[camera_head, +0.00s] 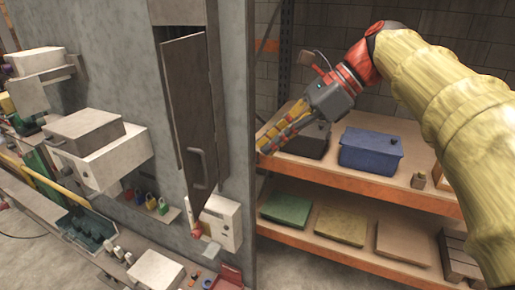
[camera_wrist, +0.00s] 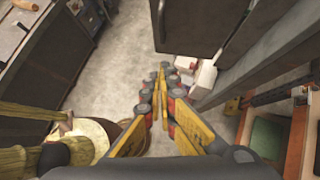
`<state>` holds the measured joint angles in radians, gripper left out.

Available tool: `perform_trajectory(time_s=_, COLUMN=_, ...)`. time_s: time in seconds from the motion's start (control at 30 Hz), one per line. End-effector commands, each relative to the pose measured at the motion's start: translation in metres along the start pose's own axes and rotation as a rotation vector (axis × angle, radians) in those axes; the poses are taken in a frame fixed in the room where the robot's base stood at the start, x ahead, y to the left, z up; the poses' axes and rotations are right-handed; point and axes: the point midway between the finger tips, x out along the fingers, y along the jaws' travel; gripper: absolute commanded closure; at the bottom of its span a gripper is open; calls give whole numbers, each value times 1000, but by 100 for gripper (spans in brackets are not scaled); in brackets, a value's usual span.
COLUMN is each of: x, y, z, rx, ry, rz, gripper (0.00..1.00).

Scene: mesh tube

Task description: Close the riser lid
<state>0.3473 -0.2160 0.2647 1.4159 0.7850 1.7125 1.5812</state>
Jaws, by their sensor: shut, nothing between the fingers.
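The riser lid (camera_head: 188,110) is a tall, narrow dark panel with a bar handle (camera_head: 197,167) low on its face. It stands ajar, swung out from a recess in the grey wall. In the wrist view the lid (camera_wrist: 200,22) is at the top, with its handle (camera_wrist: 161,20) at its left edge. My gripper (camera_head: 266,146) is to the right of the lid in the head view, apart from it and in front of the shelves. In the wrist view my gripper (camera_wrist: 162,72) has its yellow fingers together, with nothing between them.
A white box (camera_head: 220,222) is on the wall below the lid. A shelf rack (camera_head: 345,183) on the right holds a blue bin (camera_head: 371,150) and flat coloured boxes. Several grey boxes (camera_head: 90,140) jut from the wall at left. Bare floor (camera_wrist: 120,65) shows below my gripper.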

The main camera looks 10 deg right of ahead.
Motion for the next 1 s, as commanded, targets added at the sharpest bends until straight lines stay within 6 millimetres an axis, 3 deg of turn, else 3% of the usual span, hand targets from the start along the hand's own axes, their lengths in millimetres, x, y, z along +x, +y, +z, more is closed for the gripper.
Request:
perform_trajectory(time_s=0.43, x=86, y=2, z=1, rx=-3, ry=1, rz=5, gripper=100)
perform_trajectory(time_s=0.7, x=107, y=0, z=25, rx=-5, ry=1, rz=1, gripper=100)
perform_trajectory(time_s=1.0, x=112, y=0, z=28, rx=-2, ry=1, rz=0, gripper=100)
